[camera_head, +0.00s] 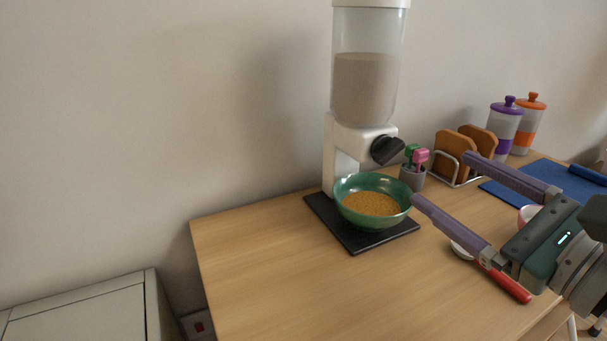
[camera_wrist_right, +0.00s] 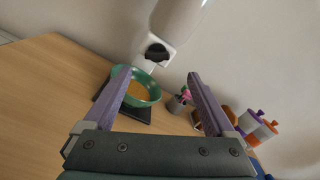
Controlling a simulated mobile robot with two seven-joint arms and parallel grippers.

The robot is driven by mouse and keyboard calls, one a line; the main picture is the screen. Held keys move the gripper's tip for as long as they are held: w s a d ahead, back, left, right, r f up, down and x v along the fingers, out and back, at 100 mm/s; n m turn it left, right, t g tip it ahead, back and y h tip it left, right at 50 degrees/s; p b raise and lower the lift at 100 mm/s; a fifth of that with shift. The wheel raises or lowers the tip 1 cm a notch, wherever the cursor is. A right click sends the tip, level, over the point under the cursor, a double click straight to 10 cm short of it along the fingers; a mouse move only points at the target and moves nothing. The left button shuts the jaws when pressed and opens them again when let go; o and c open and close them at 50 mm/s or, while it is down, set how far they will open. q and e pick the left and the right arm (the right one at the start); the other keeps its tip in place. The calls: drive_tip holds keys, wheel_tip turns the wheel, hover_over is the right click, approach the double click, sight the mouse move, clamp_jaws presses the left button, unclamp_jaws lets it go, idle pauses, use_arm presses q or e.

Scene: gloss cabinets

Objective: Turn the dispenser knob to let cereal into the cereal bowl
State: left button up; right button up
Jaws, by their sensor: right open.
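The cereal dispenser (camera_head: 364,89) is white with a clear hopper of pale cereal, standing on a dark base (camera_head: 353,239). Its black knob (camera_head: 386,150) is on the front below the hopper, and it also shows in the right wrist view (camera_wrist_right: 157,54). The green cereal bowl (camera_head: 352,185) stands on the base below the knob and has golden cereal in it. My right gripper (camera_head: 440,177) is open and empty, to the right of the bowl, with its fingers pointing toward the dispenser and apart from the knob. My left gripper is not in view.
A small cup with pink and green items (camera_head: 412,178) and a toast rack (camera_head: 456,180) stand right of the dispenser. Purple-lidded (camera_head: 505,122) and orange-lidded (camera_head: 530,125) jars are at the back right. A red-handled utensil (camera_head: 508,285) lies under my right gripper. The table's left front is clear.

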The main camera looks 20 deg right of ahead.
sight(394, 155)
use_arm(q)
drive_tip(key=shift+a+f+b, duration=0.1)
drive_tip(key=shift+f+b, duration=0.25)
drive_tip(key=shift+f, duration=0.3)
use_arm(e)
drive_tip(key=shift+n, duration=0.3)
drive_tip(key=w, duration=0.6)
drive_tip(key=w+a, duration=0.1)
drive_tip(key=w, duration=0.3)
drive_tip(key=shift+f, duration=0.25)
drive_tip(key=shift+c, duration=0.3)
drive_tip(key=c, duration=1.3)
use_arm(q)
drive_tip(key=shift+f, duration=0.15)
